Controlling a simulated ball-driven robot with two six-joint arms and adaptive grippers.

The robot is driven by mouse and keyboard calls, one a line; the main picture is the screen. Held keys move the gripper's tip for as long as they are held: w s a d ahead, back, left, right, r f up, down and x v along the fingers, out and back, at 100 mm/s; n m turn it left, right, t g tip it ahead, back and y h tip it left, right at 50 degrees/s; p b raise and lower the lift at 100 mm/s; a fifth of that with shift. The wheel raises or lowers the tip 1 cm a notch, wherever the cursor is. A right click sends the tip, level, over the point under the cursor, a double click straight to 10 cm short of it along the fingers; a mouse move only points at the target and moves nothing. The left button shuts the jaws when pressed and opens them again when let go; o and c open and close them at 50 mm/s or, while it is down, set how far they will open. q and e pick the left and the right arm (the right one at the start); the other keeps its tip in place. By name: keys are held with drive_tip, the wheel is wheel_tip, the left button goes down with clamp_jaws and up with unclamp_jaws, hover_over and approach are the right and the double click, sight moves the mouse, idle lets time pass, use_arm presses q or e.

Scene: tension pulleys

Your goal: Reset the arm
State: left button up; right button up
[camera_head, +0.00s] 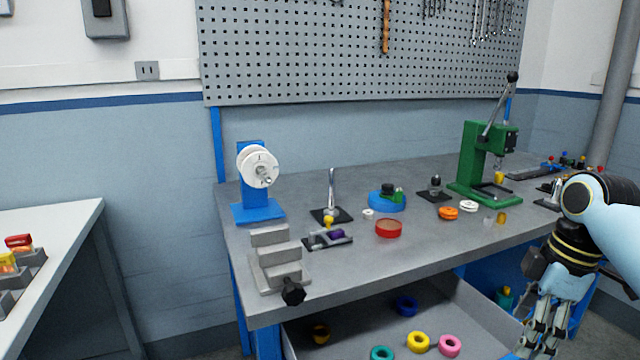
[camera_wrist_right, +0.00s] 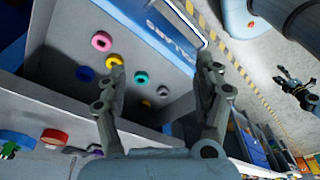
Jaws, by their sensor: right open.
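My right arm comes in from the right in the head view, and its gripper (camera_head: 541,335) hangs low in front of the bench's front edge, at the lower right. In the right wrist view the right gripper (camera_wrist_right: 165,85) is open, its two fingers well apart with nothing held between them. Beyond the fingers is the open drawer with several coloured rings. The grey workbench (camera_head: 340,285) stands behind and left of the gripper, which appears apart from it.
On the bench stand a blue stand with a white pulley (camera_head: 258,166), a grey stepped block (camera_head: 277,258), a red round dish (camera_head: 389,229) and a green press (camera_head: 480,160). The drawer below holds a pink ring (camera_head: 449,345) and a yellow ring (camera_head: 418,342). A white table (camera_head: 60,230) is at left.

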drive_tip(key=s+a+f+m+g+b, duration=0.1)
drive_tip(key=s+f+b, duration=0.1)
drive_tip(key=s+f, duration=0.7)
drive_tip(key=s+f+m+g+b, duration=0.15)
drive_tip(key=s+f, duration=0.45)
drive_tip(key=f, duration=0.6)
drive_tip(key=s+a+f+m+g+b, duration=0.1)
drive_tip(key=s+f+g+b, duration=0.1)
drive_tip(key=s+f, duration=0.7)
use_arm(q)
wheel_tip(320, 180, down, 10)
drive_tip(key=b, duration=0.4)
drive_tip(key=shift+s+r, duration=0.15)
drive_tip(key=shift+s, duration=0.05)
use_arm(e)
drive_tip(key=s+f+m+t+h, duration=0.2)
drive_tip(key=s+f+m, duration=0.7)
drive_tip(key=s+f, duration=1.2)
drive_tip(key=d+f+t, duration=0.1)
drive_tip(key=t, duration=0.1)
drive_tip(key=shift+s+m+t, duration=0.15)
drive_tip(key=shift+m+t, duration=0.2)
use_arm(q)
drive_tip(key=shift+s, duration=0.1)
use_arm(e)
drive_tip(key=shift+f, duration=0.1)
